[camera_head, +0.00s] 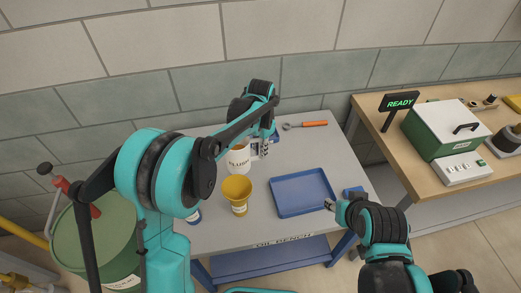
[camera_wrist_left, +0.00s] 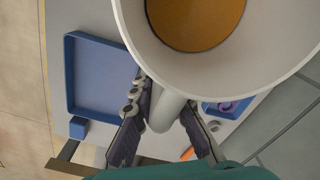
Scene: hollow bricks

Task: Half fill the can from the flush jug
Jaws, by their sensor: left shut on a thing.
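The white flush jug (camera_head: 238,162), with dark lettering on its side, is at the back left of the bench, behind the yellow can. My left gripper (camera_head: 260,149) is shut on its handle, at the jug's right side. In the left wrist view the jug (camera_wrist_left: 265,62) looks upright, with amber liquid (camera_wrist_left: 195,18) inside, and the fingers (camera_wrist_left: 163,108) close around the handle. I cannot tell whether the jug touches the bench. The yellow can (camera_head: 237,188) stands upright with a pale label; its contents are unclear. My right gripper (camera_head: 331,205) is by the tray's front right corner, its fingers too small to judge.
A blue tray (camera_head: 273,198) lies empty right of the can. An orange-handled wrench (camera_head: 312,124) lies at the back. A small blue block (camera_head: 353,191) is at the right edge. A partly hidden blue-and-white container (camera_head: 195,217) stands front left. A green drum (camera_head: 100,240) is left.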

